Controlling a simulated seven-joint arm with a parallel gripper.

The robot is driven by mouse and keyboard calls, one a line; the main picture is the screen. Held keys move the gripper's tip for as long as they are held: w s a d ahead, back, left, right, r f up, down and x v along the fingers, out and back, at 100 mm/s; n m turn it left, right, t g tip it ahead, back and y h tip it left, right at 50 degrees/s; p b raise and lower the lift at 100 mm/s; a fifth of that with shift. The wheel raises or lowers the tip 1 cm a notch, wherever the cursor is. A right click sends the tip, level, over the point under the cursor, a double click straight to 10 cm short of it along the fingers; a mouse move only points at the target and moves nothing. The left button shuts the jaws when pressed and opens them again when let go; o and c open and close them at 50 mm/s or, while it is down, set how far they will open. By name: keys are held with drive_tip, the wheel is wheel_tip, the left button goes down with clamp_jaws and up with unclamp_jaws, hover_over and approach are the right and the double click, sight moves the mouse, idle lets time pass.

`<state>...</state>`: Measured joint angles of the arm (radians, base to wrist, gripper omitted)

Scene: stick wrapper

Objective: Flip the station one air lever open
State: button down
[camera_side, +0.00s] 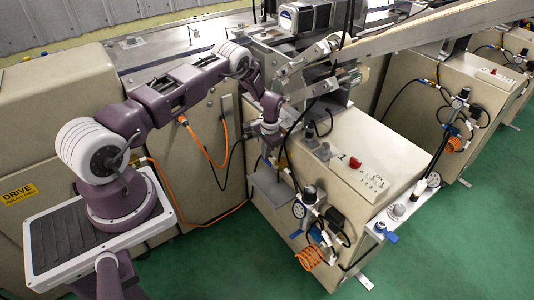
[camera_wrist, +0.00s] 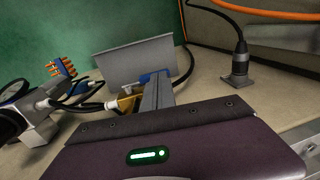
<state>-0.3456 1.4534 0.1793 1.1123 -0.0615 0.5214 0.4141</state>
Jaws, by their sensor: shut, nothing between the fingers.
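The blue air lever (camera_wrist: 153,77) shows in the wrist view just beyond my fingers, partly hidden by them. It sits by a brass-coloured valve body (camera_wrist: 126,103), in front of a grey plate (camera_wrist: 130,62). My gripper (camera_wrist: 157,92) is shut and empty, its fingertips close to the lever; I cannot tell whether they touch. In the side view my gripper (camera_side: 268,150) points down at the near-left corner of the beige cabinet, above the grey plate (camera_side: 272,188). The lever is small and mostly hidden there, so its angle is unclear.
A gauge (camera_side: 299,209), black hoses and an orange coil (camera_side: 312,257) stand right of the plate. A black cable connector (camera_wrist: 239,65) rises from the beige surface at right in the wrist view. An orange cable (camera_side: 205,150) hangs by my arm. Green floor (camera_side: 455,225) is open.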

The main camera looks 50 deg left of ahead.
wheel_tip(320, 180, up, 17)
drive_tip(key=s+d+r+t, duration=0.1)
drive_tip(key=s+d+r, duration=0.1)
drive_tip(key=d+r, duration=0.5)
drive_tip(key=s+d+r+t, duration=0.1)
drive_tip(key=s+d+r, duration=0.15)
drive_tip(key=r, duration=0.95)
drive_tip(key=s+d+r+t+h, duration=0.1)
drive_tip(key=s+d+r+t, duration=0.1)
drive_tip(key=s+d+r, duration=0.7)
drive_tip(key=s+d, duration=0.3)
drive_tip(key=s, duration=0.6)
drive_tip(key=s+d+t, duration=0.1)
drive_tip(key=s+d, duration=0.2)
drive_tip(key=s, duration=0.6)
drive_tip(key=shift+s+d+t+h, duration=0.15)
drive_tip(key=shift+s+t+h, duration=0.15)
drive_tip(key=shift+s+h, duration=0.1)
